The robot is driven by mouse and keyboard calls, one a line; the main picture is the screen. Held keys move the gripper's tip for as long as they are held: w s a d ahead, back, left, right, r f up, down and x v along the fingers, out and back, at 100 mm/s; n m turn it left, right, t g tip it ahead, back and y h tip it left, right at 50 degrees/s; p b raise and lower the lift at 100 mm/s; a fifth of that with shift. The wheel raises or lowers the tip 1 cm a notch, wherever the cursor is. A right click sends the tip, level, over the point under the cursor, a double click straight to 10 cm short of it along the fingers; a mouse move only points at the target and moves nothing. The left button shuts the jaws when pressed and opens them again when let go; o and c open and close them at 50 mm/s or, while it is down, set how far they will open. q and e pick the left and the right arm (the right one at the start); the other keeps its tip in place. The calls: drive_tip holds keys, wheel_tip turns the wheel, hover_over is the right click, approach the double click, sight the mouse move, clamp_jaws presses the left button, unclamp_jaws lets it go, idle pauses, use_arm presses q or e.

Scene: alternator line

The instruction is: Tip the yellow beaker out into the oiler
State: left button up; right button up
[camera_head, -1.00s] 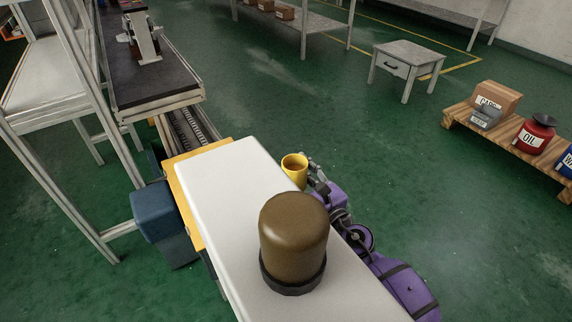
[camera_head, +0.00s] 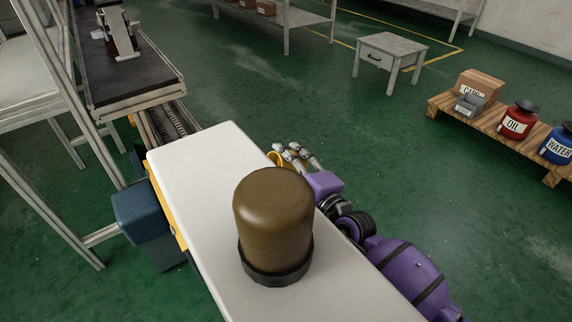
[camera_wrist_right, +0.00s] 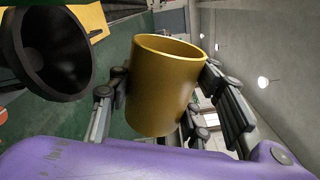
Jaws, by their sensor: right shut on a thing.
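The yellow beaker (camera_wrist_right: 160,88) is between the fingers of my right gripper (camera_wrist_right: 166,84), which is shut on it. In the head view only a yellow sliver of the beaker (camera_head: 275,158) shows beside the fingers, at the far right edge of the white surface. The beaker looks tipped well over; its contents cannot be seen. In the right wrist view a black funnel-shaped mouth (camera_wrist_right: 52,45), perhaps the oiler's, is left of the beaker and apart from it in the picture. I cannot make out the oiler in the head view. My left gripper is not in view.
A brown dome with a black base (camera_head: 274,218) stands on the white surface (camera_head: 195,165) and blocks part of the view. A pallet (camera_head: 480,130) at the right holds red and blue containers.

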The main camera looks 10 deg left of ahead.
drive_tip(key=shift+s+a+r+n+p, duration=0.15)
drive_tip(key=shift+r+n+p, duration=0.45)
drive_tip(key=shift+n, duration=0.4)
drive_tip(key=n, duration=0.1)
drive_tip(key=r+n+p, duration=0.1)
drive_tip(key=shift+s+a+n+p, duration=0.2)
drive_tip(key=shift+n+p, duration=0.1)
drive_tip(key=shift+s+a+r+n+p, duration=0.15)
drive_tip(key=shift+n+p, duration=0.2)
drive_tip(key=shift+n, duration=0.25)
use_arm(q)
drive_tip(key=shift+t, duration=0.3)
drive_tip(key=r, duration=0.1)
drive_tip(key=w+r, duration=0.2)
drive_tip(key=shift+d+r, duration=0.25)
use_arm(e)
drive_tip(key=shift+s+n, duration=0.1)
drive_tip(key=shift+n, duration=0.2)
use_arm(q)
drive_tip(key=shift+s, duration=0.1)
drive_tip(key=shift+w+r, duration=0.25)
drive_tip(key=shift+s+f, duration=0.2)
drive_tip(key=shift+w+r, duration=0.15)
